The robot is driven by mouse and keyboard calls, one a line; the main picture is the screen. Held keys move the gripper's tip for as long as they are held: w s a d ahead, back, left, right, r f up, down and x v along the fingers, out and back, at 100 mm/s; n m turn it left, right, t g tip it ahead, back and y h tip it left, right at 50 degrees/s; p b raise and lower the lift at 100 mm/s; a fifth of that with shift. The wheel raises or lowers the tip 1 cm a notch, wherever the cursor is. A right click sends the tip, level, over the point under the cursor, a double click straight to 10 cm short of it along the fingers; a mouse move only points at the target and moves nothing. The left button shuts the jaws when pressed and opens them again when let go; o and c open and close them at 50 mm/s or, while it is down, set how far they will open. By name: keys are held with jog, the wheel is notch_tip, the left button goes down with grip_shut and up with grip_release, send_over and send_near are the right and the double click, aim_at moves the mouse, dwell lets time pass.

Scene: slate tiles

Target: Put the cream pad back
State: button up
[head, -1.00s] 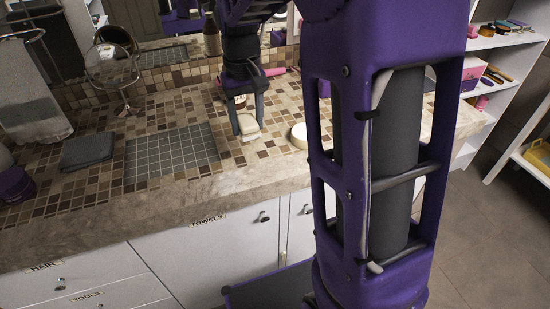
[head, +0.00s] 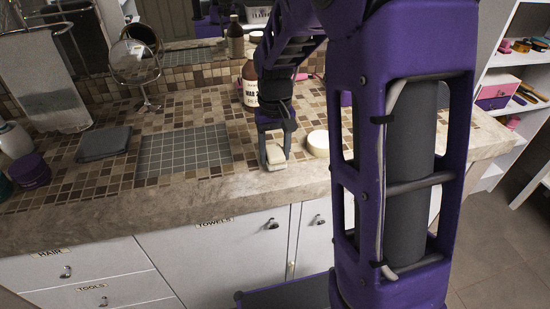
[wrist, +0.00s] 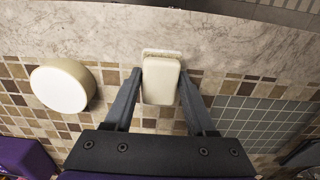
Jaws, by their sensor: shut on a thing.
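The cream pad (head: 276,155) is a small pale block near the front edge of the tiled counter (head: 100,192). My gripper (head: 275,150) points down over it, with a finger on each side, and is shut on it. In the wrist view the pad (wrist: 161,82) sits between the fingertips of my gripper (wrist: 161,76). A thin pale edge shows at the pad's far end; I cannot tell whether it is part of the pad or something under it. I cannot tell whether the pad touches the counter.
A round cream object (head: 318,143) stands close to the right of the pad. A brown bottle (head: 250,85) and a round mirror (head: 136,62) stand behind.

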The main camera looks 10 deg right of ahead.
aim_at(275, 151)
jog(key=shift+f, duration=0.7)
jog(key=shift+f, duration=0.2)
jog(key=o, duration=1.3)
jog(key=shift+r, duration=0.15)
notch_tip(275, 151, up, 12)
jog(key=shift+r+p, duration=0.1)
jog(key=shift+p, duration=1)
